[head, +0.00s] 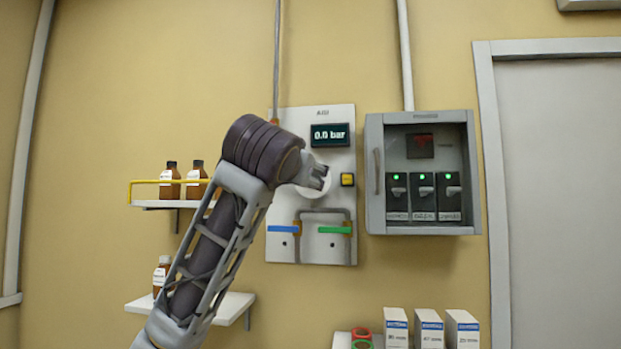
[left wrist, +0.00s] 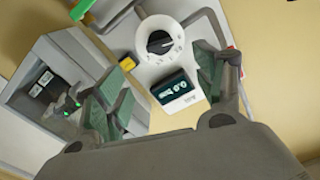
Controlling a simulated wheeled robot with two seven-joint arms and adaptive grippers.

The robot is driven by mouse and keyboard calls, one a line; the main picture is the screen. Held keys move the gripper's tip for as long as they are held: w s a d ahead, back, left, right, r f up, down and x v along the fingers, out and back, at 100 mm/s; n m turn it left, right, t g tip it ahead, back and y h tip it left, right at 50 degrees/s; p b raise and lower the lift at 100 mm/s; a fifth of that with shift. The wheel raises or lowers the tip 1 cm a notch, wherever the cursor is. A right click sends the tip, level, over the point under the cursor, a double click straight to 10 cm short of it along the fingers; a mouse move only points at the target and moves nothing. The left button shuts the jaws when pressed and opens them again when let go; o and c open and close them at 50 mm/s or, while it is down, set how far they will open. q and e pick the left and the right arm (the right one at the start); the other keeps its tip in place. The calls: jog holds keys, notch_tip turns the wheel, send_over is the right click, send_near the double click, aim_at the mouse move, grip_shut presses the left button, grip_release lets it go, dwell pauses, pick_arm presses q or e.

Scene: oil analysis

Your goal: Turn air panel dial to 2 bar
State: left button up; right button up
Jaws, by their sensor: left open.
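The air panel (head: 285,255) is a pale plate on the wall, headed "AIR". Its display (head: 330,135) reads 0.0 bar. The round white dial (head: 316,193) is mostly hidden behind my left gripper (head: 320,178) in the head view. In the left wrist view the dial (left wrist: 153,50) shows clearly, with a dark knob in its centre and marks around its face. My left gripper (left wrist: 161,72) is open and empty there, its two fingers spread to either side of the dial and display (left wrist: 173,87). Contact with the dial cannot be told. My right gripper is out of view.
A yellow button (head: 347,180) sits right of the dial, with blue (head: 282,229) and green (head: 334,230) handles below. A grey switch box (head: 375,215) stands close to the right. Shelves with brown bottles (head: 170,182) are at left. Boxes (head: 430,330) stand below.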

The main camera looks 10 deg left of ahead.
pick_arm(q)
jog(key=w+p, duration=0.4)
jog(key=w, duration=0.9)
jog(key=shift+d, duration=0.2)
jog(key=shift+c, duration=0.2)
jog(key=c, duration=1)
